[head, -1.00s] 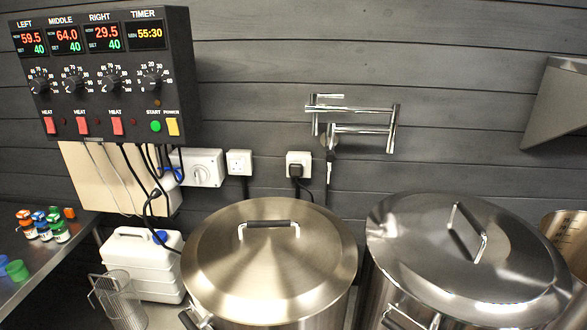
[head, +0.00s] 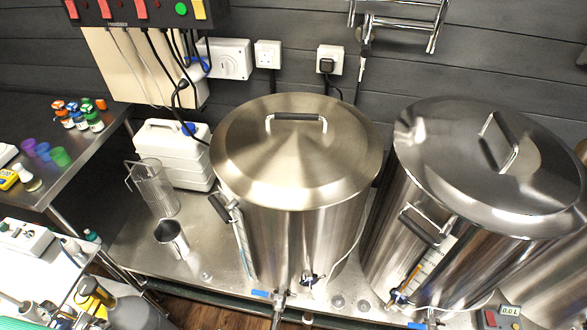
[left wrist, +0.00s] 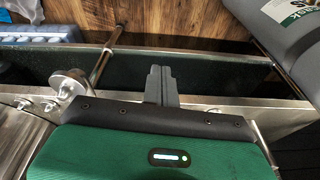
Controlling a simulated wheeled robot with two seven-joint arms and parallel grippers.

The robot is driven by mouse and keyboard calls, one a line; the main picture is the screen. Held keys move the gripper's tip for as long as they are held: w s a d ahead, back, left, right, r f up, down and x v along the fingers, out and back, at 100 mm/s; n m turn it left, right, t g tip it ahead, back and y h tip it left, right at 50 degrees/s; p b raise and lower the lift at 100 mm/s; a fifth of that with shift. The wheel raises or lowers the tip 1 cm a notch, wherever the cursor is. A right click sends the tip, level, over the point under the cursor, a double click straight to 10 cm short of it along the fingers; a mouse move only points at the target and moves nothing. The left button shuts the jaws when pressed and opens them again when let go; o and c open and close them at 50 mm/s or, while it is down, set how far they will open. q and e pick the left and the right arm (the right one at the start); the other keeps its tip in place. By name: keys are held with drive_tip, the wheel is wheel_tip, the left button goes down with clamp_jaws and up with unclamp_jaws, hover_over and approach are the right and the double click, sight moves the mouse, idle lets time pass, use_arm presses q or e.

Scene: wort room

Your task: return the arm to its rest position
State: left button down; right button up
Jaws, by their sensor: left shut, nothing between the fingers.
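My left gripper (left wrist: 160,85) shows in the left wrist view as two dark grey fingers pressed together, with nothing between them. They point over a dark green strip between metal edges, with a wooden floor beyond. I cannot tell how far the fingers are from these surfaces. Neither of my grippers can be made out in the head view, and my right gripper shows in no view.
Two lidded steel kettles (head: 296,150) (head: 490,160) stand on a steel bench. A side table (head: 60,165) holds small bottles and coloured cups.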

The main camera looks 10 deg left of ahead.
use_arm(q)
drive_tip(key=s+a+f, duration=0.1)
drive_tip(key=s+f, duration=0.9)
drive_tip(key=s+a+f+g, duration=0.1)
drive_tip(key=s+a+f, duration=0.1)
drive_tip(key=s+f, duration=0.8)
drive_tip(key=shift+a+f, duration=0.3)
drive_tip(key=shift+f, duration=0.45)
